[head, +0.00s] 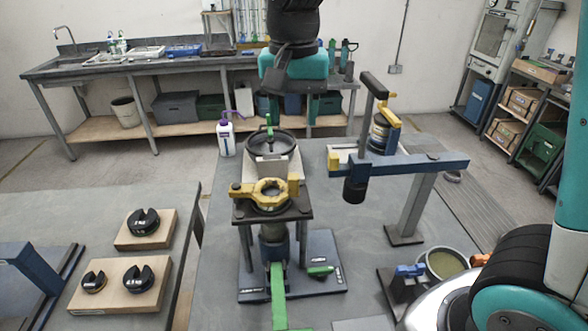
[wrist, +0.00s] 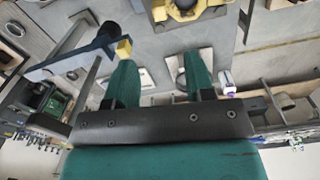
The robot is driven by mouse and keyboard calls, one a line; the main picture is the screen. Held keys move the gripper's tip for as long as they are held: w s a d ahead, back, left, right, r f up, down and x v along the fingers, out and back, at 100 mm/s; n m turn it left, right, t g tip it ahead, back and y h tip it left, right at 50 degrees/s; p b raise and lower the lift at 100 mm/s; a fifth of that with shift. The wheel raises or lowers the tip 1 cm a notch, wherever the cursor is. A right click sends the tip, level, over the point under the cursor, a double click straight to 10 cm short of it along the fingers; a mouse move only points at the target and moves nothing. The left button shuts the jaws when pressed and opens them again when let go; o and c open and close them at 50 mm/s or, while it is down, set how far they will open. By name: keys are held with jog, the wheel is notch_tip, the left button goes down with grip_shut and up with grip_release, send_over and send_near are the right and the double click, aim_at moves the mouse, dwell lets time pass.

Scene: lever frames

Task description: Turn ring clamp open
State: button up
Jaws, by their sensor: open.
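The yellow ring clamp (head: 268,194) sits flat on a dark plate on top of a small stand on the table. A yellow arm of it reaches left, and a yellow block stands at its right. Part of the clamp also shows at the top edge of the wrist view (wrist: 185,10). My gripper (head: 293,106) is open and empty, with its teal fingers pointing down. It appears beyond and above the clamp in the head view, apart from it. In the wrist view both fingers (wrist: 160,78) are spread with nothing between them.
A blue beam (head: 420,161) with an upright dark lever stands right of the clamp. A round black-rimmed fixture (head: 271,144) is behind it. A green lever (head: 277,300) lies in front, below the stand. A purple-topped bottle (head: 226,138) stands at the back left.

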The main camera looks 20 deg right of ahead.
aim_at(294, 175)
notch_tip(294, 175, down, 13)
jog(key=shift+f+p, duration=0.15)
jog(key=shift+p, duration=0.65)
grip_shut()
